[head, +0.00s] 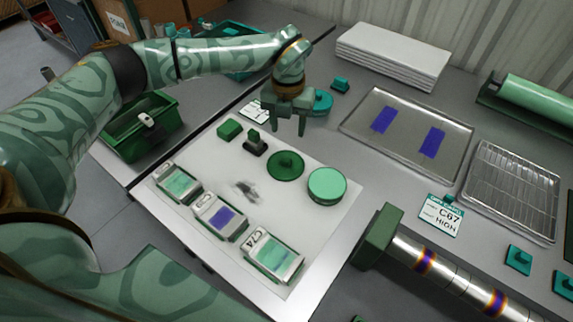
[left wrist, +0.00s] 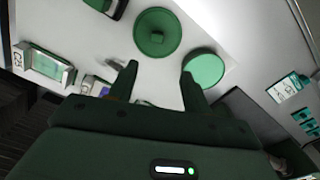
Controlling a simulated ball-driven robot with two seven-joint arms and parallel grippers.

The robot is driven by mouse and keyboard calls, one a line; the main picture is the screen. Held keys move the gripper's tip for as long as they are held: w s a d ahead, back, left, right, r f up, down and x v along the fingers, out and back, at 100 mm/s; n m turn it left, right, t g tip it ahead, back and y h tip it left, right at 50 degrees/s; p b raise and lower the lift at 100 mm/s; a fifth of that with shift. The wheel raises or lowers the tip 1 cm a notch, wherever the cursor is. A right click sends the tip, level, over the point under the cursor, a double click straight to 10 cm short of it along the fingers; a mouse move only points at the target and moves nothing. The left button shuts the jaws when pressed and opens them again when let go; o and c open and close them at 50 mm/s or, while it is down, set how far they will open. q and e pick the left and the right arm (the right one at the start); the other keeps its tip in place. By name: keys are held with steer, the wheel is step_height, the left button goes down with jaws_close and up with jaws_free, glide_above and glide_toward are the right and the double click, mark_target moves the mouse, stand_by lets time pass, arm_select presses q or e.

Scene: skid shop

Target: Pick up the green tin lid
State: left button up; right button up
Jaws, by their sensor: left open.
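The green tin lid (head: 286,166) is a dark green disc with a small knob in its middle. It lies flat on the white board (head: 222,168), and it also shows at the top of the left wrist view (left wrist: 157,32). My left gripper (head: 288,128) is open and empty, with its fingers pointing down above the board just behind the lid. In the left wrist view the two fingertips (left wrist: 159,74) stand apart, just below the lid and not touching it. A lighter green round tin (head: 327,186) stands just right of the lid.
A green block (head: 230,129) and a small dark stamp-like object (head: 255,145) stand left of the lid. A metal tray (head: 408,133) and wire rack (head: 512,190) lie right. A banded metal tube (head: 455,275) is at front right.

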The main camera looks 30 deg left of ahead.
arm_select(q)
steer(key=b, duration=0.2)
glide_above(285, 160)
steer(key=f, duration=0.8)
steer(key=shift+d, duration=0.4)
steer(key=f+b, duration=0.2)
steer(key=f, duration=0.3)
steer(key=shift+w+a+f+b, duration=0.2)
steer(key=shift+a+f+b, duration=0.05)
steer(key=shift+a+b, duration=0.15)
steer(key=shift+r, duration=0.1)
arm_select(e)
steer(key=shift+g, duration=0.3)
steer(key=f, duration=0.1)
steer(key=s+f, duration=0.1)
steer(key=f, duration=0.1)
steer(key=s+f, duration=0.1)
steer(key=shift+d+f, duration=0.35)
steer(key=shift+d, duration=0.05)
arm_select(q)
steer(key=shift+c, duration=0.9)
steer(key=shift+s, duration=0.1)
steer(key=c, duration=0.9)
